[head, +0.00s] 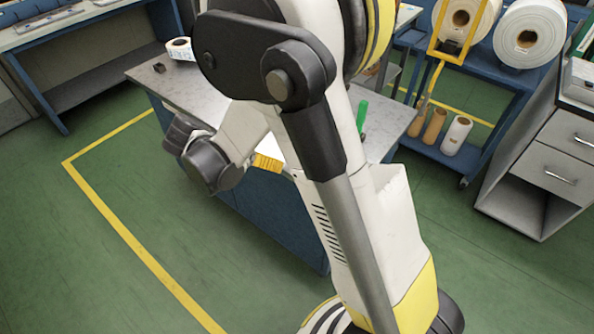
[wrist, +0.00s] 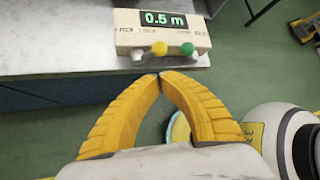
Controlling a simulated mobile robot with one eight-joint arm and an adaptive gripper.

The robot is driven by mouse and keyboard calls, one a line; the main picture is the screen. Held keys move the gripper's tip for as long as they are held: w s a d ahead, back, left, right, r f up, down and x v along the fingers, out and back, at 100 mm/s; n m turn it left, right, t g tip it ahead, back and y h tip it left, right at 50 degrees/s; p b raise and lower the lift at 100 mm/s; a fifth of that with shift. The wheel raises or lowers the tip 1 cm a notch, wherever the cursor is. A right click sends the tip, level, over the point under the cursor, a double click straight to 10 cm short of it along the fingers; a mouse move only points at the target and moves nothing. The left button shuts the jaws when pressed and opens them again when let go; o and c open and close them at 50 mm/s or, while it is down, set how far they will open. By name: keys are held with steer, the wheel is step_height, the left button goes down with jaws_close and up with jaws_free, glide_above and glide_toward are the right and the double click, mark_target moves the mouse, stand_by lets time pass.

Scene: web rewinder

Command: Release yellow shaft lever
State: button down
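In the wrist view a pale control box (wrist: 150,33) with a green "0.5 m" display stands at the edge of the grey tabletop. A yellow ball knob (wrist: 159,48) and a green ball knob (wrist: 187,49) are on its near side. The yellow knob appears to be the lever's end; its stem is hard to make out. My gripper (wrist: 159,77) has its two yellow fingers brought together at the tips, with nothing seen between them. The tips are just below the yellow knob in the picture, apart from it. In the head view my gripper (head: 268,163) shows partly, and my arm hides the box.
The grey-topped bench (head: 150,83) has a blue body below. A white roll (head: 180,49) lies at its far left. A green upright piece (head: 362,115) stands at the right. A blue rack with large paper rolls (head: 530,36) and a drawer cabinet (head: 562,150) are at right. Green floor at left is clear.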

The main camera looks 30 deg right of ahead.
steer(key=shift+d+f, duration=0.1)
steer(key=b+x, duration=0.4)
steer(key=x, duration=0.5)
steer(key=shift+d+f, duration=0.2)
steer(key=shift+f, duration=0.05)
